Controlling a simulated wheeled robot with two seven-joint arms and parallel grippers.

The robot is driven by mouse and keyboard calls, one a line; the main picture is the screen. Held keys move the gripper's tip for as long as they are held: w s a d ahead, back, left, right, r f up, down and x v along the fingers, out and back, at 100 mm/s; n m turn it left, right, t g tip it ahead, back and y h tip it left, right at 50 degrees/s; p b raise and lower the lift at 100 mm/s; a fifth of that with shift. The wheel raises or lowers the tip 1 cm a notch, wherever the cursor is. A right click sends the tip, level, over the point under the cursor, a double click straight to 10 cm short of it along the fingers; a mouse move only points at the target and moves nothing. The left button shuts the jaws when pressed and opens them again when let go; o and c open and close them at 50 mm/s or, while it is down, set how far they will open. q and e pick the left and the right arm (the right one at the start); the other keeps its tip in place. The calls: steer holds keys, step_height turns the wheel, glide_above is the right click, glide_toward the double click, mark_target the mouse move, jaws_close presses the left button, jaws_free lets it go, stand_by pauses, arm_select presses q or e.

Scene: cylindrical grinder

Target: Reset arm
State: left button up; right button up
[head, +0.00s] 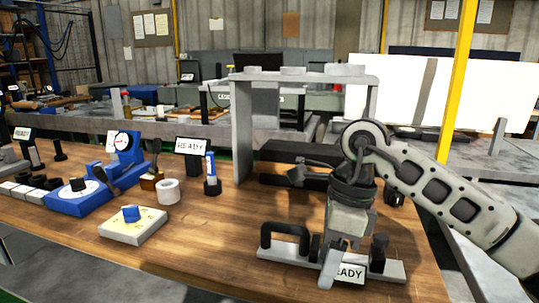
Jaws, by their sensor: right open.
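My right arm comes in from the right, and my right gripper (334,262) points down over a light grey plate (388,268) at the front right of the wooden table. The gripper is open, and its fingers partly cover the plate. The plate carries a black handle (284,238) on the left and a black post (379,251) on the right. A "READY" sign (352,274) is partly hidden behind the fingers. Whether the fingers touch anything on the plate cannot be told. My left gripper is not in view.
A grey frame (241,130) stands behind my right gripper. To the left are a blue gauge stand (125,150), a white roll (168,190), a blue block on a pale pad (133,226) and a blue-white tool on a black base (211,175). The table's front middle (215,265) is clear.

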steer(key=s+a+m+g+y, duration=0.1)
steer(key=s+a+g+y, duration=0.2)
steer(key=s+a+y, duration=0.3)
steer(key=s+a+m+g+y, duration=0.2)
steer(key=s+a+y, duration=0.3)
steer(key=a, duration=0.4)
steer(key=w+d+r+m+t+y, duration=0.35)
steer(key=m+t+y, duration=0.75)
steer(key=m, duration=0.5)
steer(key=w+d+f+m+t+h+p, duration=0.1)
steer(key=w+d+f+m+t+h, duration=0.1)
steer(key=d+f+m+t+h, duration=0.7)
steer(key=w+f+m+t+h, duration=0.2)
steer(key=f+m+t+h, duration=0.3)
steer(key=m, duration=0.8)
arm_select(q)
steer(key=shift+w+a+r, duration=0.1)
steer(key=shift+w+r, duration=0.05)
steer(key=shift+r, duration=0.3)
arm_select(e)
steer(key=s+d+f+m+g+h, duration=0.3)
steer(key=s+f+m+g, duration=0.1)
steer(key=s+f, duration=0.2)
steer(key=s+d+f+m+g+h, duration=0.4)
steer(key=s+f, duration=0.2)
steer(key=f, duration=0.2)
steer(key=shift+f, duration=0.4)
